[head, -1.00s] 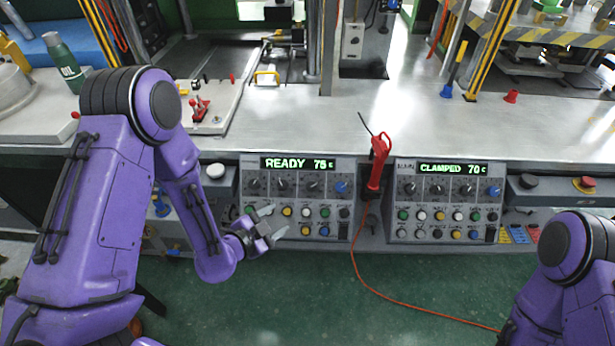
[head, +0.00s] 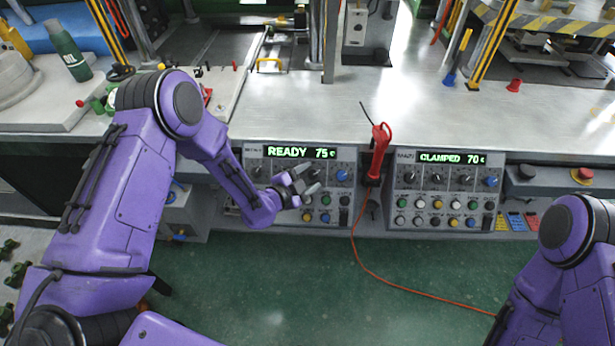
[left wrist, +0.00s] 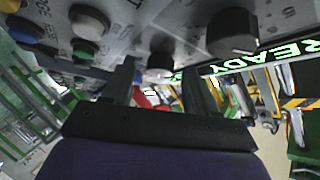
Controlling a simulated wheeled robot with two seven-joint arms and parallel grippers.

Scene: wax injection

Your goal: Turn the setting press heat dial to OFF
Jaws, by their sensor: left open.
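Two grey control panels face me under the bench edge. The left panel (head: 262,212) has a green display (head: 300,152) reading READY 75 C, a row of black dials and a blue knob (head: 342,177) at its right end. The right panel (head: 405,165) reads CLAMPED 70 C and has a similar row. The small labels are too blurred to tell which dial is heat. My left gripper (head: 310,180) is open in front of the left panel, hiding some of its controls. In the left wrist view a black dial (left wrist: 232,30) is just beyond the fingers (left wrist: 160,88). My right gripper is out of view.
A red tool (head: 378,153) hangs between the panels, its orange cable (head: 385,285) running over the green floor. A black button and a red button (head: 583,174) are right of the right panel. The metal bench top (head: 430,118) above is mostly clear.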

